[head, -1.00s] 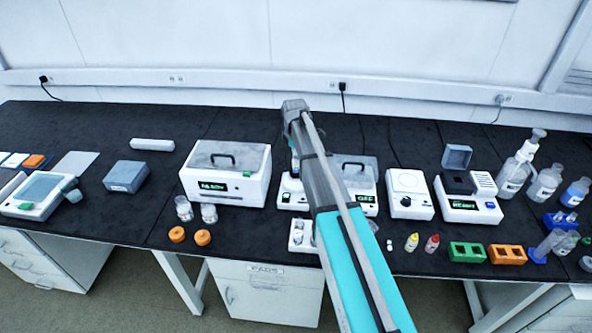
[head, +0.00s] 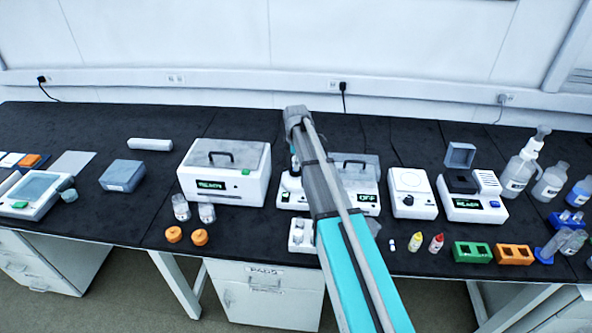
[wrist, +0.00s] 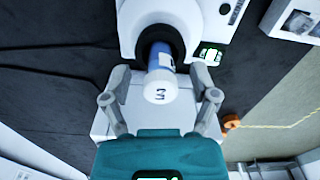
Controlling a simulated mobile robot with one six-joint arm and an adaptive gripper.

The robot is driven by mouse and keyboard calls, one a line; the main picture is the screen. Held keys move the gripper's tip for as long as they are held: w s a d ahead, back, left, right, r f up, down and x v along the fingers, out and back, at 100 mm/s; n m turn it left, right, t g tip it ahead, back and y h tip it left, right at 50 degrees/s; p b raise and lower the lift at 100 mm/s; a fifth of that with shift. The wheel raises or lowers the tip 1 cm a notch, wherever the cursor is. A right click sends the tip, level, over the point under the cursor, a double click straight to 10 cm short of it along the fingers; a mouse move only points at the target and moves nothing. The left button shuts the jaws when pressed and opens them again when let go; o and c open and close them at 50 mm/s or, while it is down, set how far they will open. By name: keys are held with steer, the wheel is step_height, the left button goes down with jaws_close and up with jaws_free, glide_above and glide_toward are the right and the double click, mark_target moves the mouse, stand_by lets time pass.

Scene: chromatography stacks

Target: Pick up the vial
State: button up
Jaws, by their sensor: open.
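The vial (wrist: 160,66) has a blue body and a white cap with dark marking on its end. In the wrist view it stands partly inside the dark round opening of a white device (wrist: 127,25). My gripper (wrist: 159,76) is open, with one finger on each side of the vial and a visible gap on both sides. Its fingertips are near the vial's level in the picture; their depth relative to it is unclear. In the head view my arm hides most of the gripper and the vial.
A white lidded box device (head: 225,187) stands left of my arm, with two clear jars and two orange caps (head: 200,237) before it. A white block (head: 301,235) stands close by. Right are more devices, small bottles, and green (head: 472,252) and orange racks.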

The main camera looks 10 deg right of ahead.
steer(key=shift+f+b, duration=0.45)
steer(key=shift+f, duration=0.35)
jaws_close()
steer(key=shift+r, duration=0.15)
stand_by(0.3)
step_height(320, 180, up, 2)
steer(key=p, duration=0.2)
steer(key=shift+r+p, duration=0.2)
steer(key=shift+p, duration=0.15)
steer(key=s+r+p, duration=1)
steer(key=s, duration=0.4)
steer(key=shift+a+r, duration=0.15)
steer(key=shift+r, duration=0.05)
